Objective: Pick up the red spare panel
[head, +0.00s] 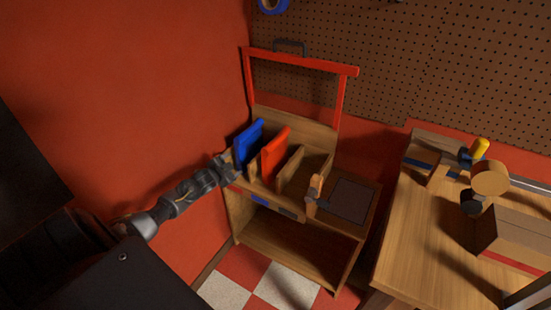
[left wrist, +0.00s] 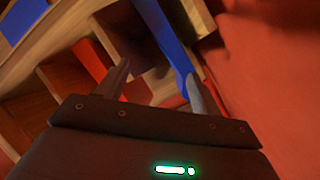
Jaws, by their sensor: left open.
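The red spare panel (head: 274,154) stands upright in a slot of the wooden rack (head: 265,224), between a blue panel (head: 248,146) on its left and a wooden divider. My left gripper (head: 232,162) is at the rack's left end, beside the blue panel and apart from the red one. In the left wrist view my left gripper (left wrist: 158,72) is open with nothing held. The blue panel (left wrist: 172,45) runs close to its right finger there, and a red surface, seemingly the red panel (left wrist: 88,66), lies beyond its left finger. I cannot tell whether a finger touches the blue panel.
A red frame (head: 300,60) rises behind the rack. A small wooden-handled object (head: 315,187) stands at the rack's right, beside a dark flat pad (head: 351,200). A wooden workbench (head: 425,240) with a box (head: 515,235) is at the right. A red wall (head: 130,90) is close at the left.

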